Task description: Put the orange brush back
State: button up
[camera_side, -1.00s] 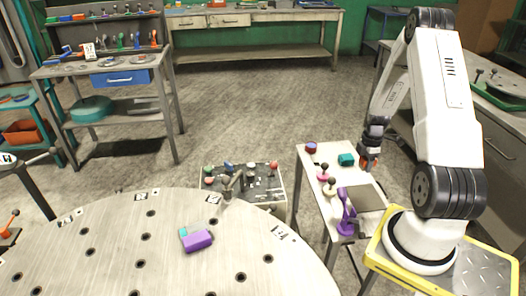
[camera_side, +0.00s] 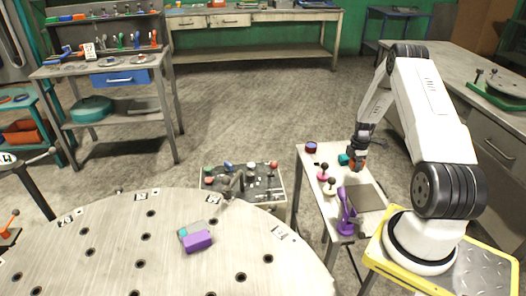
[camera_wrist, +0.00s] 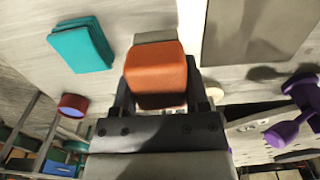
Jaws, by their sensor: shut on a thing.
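The orange brush (camera_wrist: 156,75) is an orange block with a grey part on its far side in the wrist view. My gripper (camera_wrist: 158,95) is shut on it, with a dark finger on each side. In the side view, my gripper (camera_side: 357,165) hangs over the small side table (camera_side: 325,185), and only a little orange shows at its tip. I cannot tell whether the brush touches the tabletop. A teal block (camera_side: 344,159) lies on the table close to the gripper, and it also shows in the wrist view (camera_wrist: 82,45).
A grey plate (camera_side: 367,199) and a purple stand-like object (camera_side: 346,212) are at the table's near end. A red-and-blue round piece (camera_side: 311,147) and knobbed pieces (camera_side: 330,187) are along its left side. A purple block (camera_side: 198,241) lies on the round table.

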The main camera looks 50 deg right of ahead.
aim_at(351, 176)
jog(key=shift+w+d+f, duration=0.15)
jog(key=shift+d+f, duration=0.05)
jog(key=shift+f, duration=1.65)
jog(key=shift+f, duration=0.15)
jog(key=o, duration=1.1)
jog(key=shift+o, duration=0.2)
jog(key=shift+r, duration=6.2)
